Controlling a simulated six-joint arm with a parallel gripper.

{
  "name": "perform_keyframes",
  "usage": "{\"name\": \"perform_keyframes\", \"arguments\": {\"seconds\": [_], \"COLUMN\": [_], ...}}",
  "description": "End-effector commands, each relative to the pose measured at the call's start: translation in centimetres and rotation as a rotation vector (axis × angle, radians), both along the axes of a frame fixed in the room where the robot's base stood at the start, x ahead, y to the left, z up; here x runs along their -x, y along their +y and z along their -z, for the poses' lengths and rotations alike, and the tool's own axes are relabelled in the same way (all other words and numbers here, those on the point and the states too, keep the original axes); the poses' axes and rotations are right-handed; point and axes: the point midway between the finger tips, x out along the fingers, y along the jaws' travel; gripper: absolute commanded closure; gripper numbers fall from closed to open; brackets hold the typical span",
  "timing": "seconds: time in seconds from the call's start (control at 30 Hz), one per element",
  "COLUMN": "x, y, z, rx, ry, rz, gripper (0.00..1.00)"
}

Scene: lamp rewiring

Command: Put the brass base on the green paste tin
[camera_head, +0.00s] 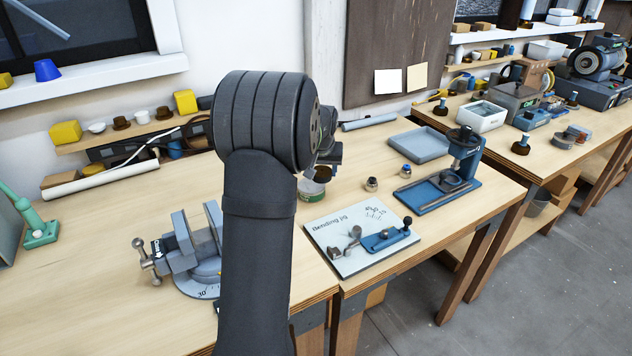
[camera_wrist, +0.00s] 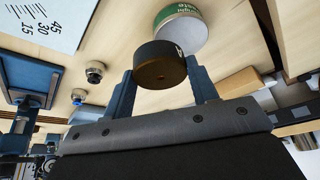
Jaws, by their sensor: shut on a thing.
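My gripper (camera_wrist: 160,75) is shut on the brass base (camera_wrist: 159,66), a dark brown-bronze disc held between its two blue-grey fingers in the wrist view. The green paste tin (camera_wrist: 180,30), with a pale top and a green labelled side, lies just beyond the base, which overlaps its near edge in the picture. I cannot tell whether base and tin touch. In the head view the tin (camera_head: 311,191) stands on the bench, partly hidden by my arm. The base (camera_head: 322,174) shows there as a dark shape at the tin's upper right, and most of my gripper is hidden.
Two small metal fittings (camera_head: 371,184) stand right of the tin. Beyond them are a blue press stand (camera_head: 455,185) and a grey-blue tray (camera_head: 419,146). A bending jig board (camera_head: 340,258) lies in front, and a vise (camera_head: 188,250) stands at left. The left bench top is mostly clear.

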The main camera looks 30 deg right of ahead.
Motion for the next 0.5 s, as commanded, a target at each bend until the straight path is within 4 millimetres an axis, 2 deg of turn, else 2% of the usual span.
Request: {"name": "perform_keyframes", "arguments": {"seconds": [0.03, 0.17, 0.33, 0.5], "x": [-0.8, -1.8, -1.9, -1.8], "y": [0.3, 0.7, 0.8, 0.8], "z": [0.5, 1.0, 2.2, 4.7], "rx": [0.000, 0.002, 0.001, -0.001], "ry": [0.000, 0.000, 0.001, 0.002], "rz": [-0.003, -0.001, -0.001, 0.000], "gripper": [0.81, 0.81, 0.81, 0.81]}}
